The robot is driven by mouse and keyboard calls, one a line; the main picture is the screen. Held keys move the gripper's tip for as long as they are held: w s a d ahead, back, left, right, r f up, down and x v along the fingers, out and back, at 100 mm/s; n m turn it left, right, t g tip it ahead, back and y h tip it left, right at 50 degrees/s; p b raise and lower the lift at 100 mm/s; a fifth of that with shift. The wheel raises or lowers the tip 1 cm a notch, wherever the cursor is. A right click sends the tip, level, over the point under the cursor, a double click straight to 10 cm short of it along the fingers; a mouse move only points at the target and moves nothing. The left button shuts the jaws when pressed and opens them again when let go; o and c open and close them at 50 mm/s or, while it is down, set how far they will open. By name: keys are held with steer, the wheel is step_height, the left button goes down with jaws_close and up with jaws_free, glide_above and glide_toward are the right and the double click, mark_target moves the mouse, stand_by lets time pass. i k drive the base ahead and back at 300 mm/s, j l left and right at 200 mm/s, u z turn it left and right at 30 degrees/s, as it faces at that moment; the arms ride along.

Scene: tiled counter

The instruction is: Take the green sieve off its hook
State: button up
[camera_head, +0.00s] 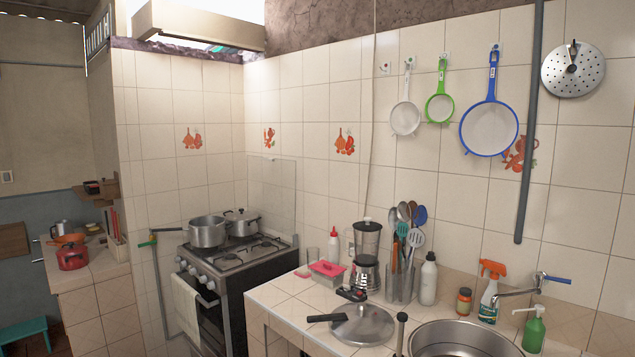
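The green sieve (439,106) hangs on the tiled wall above the counter. Its round mesh is at the bottom and its handle points up to a small hook (443,53). It hangs between a white sieve (405,117) on its left and a larger blue sieve (490,127) on its right, apart from both. My gripper is not in view.
The counter (287,305) below holds a blender (367,255), a utensil holder, bottles, a pan lid (361,325) and a sink (460,340). A grey pipe (530,130) runs down the wall right of the sieves. A stove (237,270) with pots stands left.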

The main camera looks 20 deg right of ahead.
mark_target(439, 108)
steer(key=i+j+z, duration=0.1)
steer(key=i+z, duration=0.2)
steer(key=i, duration=0.15)
steer(key=i+j+z, duration=0.3)
steer(key=i+l, duration=0.05)
steer(key=i, duration=0.1)
